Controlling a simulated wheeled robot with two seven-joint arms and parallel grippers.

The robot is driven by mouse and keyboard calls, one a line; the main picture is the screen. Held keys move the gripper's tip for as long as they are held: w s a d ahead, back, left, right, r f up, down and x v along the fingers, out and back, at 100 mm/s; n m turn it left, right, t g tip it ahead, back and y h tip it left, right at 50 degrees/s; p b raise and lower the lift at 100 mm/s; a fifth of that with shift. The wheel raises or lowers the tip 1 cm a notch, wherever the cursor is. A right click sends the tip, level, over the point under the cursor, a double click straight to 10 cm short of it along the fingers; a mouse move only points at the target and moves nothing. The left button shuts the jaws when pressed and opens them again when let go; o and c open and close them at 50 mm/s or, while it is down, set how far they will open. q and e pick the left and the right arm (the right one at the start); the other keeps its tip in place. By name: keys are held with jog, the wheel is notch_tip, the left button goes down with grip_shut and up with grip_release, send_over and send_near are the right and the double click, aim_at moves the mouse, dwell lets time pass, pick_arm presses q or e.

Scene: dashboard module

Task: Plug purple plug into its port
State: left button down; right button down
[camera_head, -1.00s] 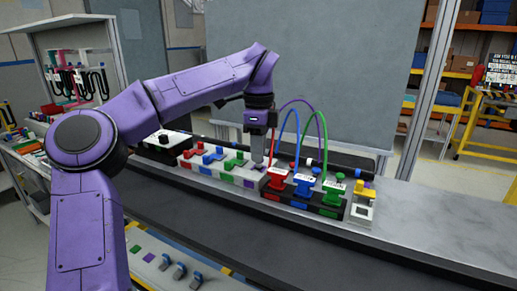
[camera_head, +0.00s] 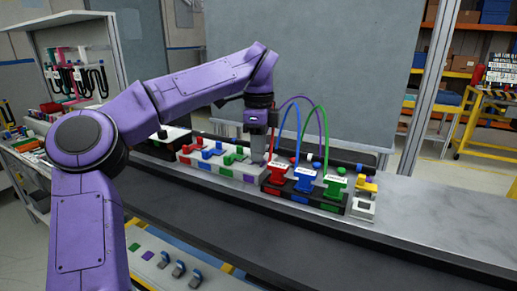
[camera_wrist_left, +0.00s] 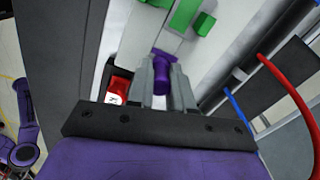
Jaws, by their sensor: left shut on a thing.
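My left gripper (camera_head: 258,158) points down at the right end of the white module strip (camera_head: 228,171). In the left wrist view its two grey fingers (camera_wrist_left: 160,88) are closed on the purple plug (camera_wrist_left: 174,82). A purple patch (camera_wrist_left: 160,54) on the white strip shows just ahead of the plug, between the fingertips. I cannot tell whether the plug is seated in a port. A purple cable (camera_head: 296,98) arcs to the right from near the gripper. My right gripper is not in view.
A black block beside the gripper holds red (camera_head: 278,173), blue (camera_head: 304,179) and green (camera_head: 334,186) plugs with labels. Their cables arch close by. A yellow piece (camera_head: 365,186) sits at its right. The bench (camera_head: 440,215) is clear farther right.

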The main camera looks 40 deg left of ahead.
pick_arm(q)
jog(key=shift+r+p, duration=0.55)
jog(key=shift+r, duration=0.35)
jog(key=shift+b, duration=0.6)
dwell(0.8)
jog(key=shift+f+b, duration=1)
jog(key=shift+f, duration=0.05)
jog(key=c, duration=0.9)
grip_release()
jog(key=shift+c, duration=0.2)
notch_tip(320, 180, up, 11)
jog(key=p, duration=0.3)
jog(key=shift+f+p, duration=0.15)
jog(key=shift+p, duration=0.15)
jog(key=shift+f, duration=0.1)
